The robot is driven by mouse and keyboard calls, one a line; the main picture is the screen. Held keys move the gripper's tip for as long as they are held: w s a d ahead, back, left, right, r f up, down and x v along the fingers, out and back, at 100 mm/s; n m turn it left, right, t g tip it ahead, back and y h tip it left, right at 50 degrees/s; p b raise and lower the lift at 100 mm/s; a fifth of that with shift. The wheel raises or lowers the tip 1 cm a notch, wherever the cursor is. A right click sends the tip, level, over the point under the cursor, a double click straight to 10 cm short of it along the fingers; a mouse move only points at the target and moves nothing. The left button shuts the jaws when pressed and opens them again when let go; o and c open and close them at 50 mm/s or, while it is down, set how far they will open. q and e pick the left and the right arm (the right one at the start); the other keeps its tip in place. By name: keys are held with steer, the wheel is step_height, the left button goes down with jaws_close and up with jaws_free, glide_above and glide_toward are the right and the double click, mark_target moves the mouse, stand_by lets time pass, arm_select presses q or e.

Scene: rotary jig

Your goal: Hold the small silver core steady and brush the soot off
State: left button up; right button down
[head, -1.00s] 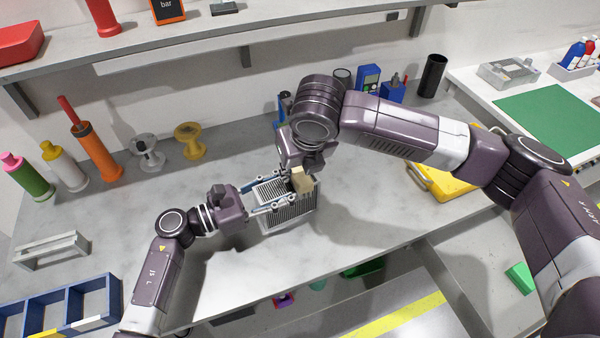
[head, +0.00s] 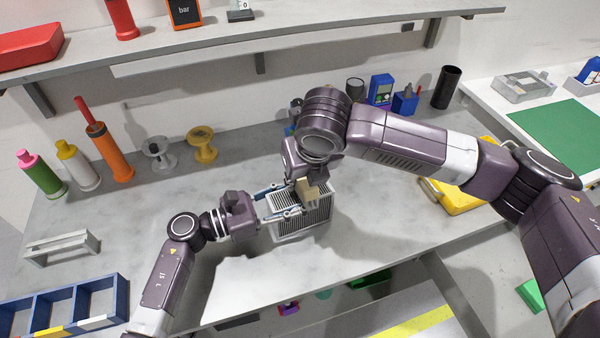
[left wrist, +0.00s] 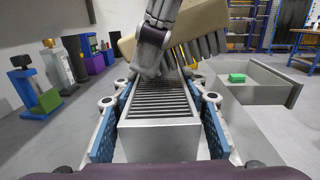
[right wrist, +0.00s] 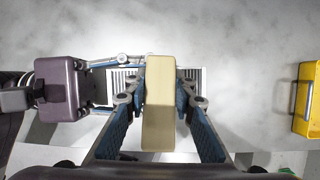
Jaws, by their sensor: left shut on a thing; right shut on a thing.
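The silver core (head: 313,215), a finned block, stands on the grey bench in the head view. My left gripper (head: 281,202) is shut on it from the left. In the left wrist view its fingers lie along both sides of the core (left wrist: 160,135). My right gripper (right wrist: 160,100) is shut on a beige brush (right wrist: 160,115) and holds it over the core. In the left wrist view the brush's dark bristles (left wrist: 200,48) point down at the far part of the finned top. I cannot tell whether they touch it. Soot is not clearly distinguishable from the dark gaps between fins.
Upright cylinders, including an orange one (head: 108,152), and two spools, one yellow (head: 202,145), stand at the back left. A blue divided tray (head: 78,305) lies front left. A yellow case (head: 455,190) lies to the right. The bench front middle is clear.

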mark_target(287, 192)
steer(key=shift+s+d, duration=0.35)
steer(key=shift+s, duration=0.4)
steer(key=shift+s+a+f, duration=0.15)
steer(key=shift+s+a, duration=0.15)
steer(key=shift+a, duration=0.4)
steer(key=shift+w+a+f, duration=0.1)
steer(key=shift+w+a, duration=0.1)
steer(key=shift+w, duration=0.4)
steer(key=shift+w+a+f, duration=0.1)
steer(key=shift+w+a, duration=0.15)
steer(key=shift+w, duration=0.3)
steer(key=shift+w+a+f, duration=0.1)
steer(key=shift+w+a, duration=0.1)
steer(key=shift+w, duration=0.4)
steer(key=shift+a+r, duration=0.1)
steer(key=shift+a, duration=0.35)
steer(key=shift+s+a, duration=0.25)
steer(key=shift+a, duration=0.05)
steer(key=shift+s+d, duration=0.15)
steer(key=shift+s, duration=0.45)
steer(key=shift+s+d+r, duration=0.1)
steer(key=shift+s+d, duration=0.2)
steer(key=shift+s, duration=0.3)
steer(key=shift+s+d+r, duration=0.1)
steer(key=shift+s+d, duration=0.2)
steer(key=shift+s, duration=0.3)
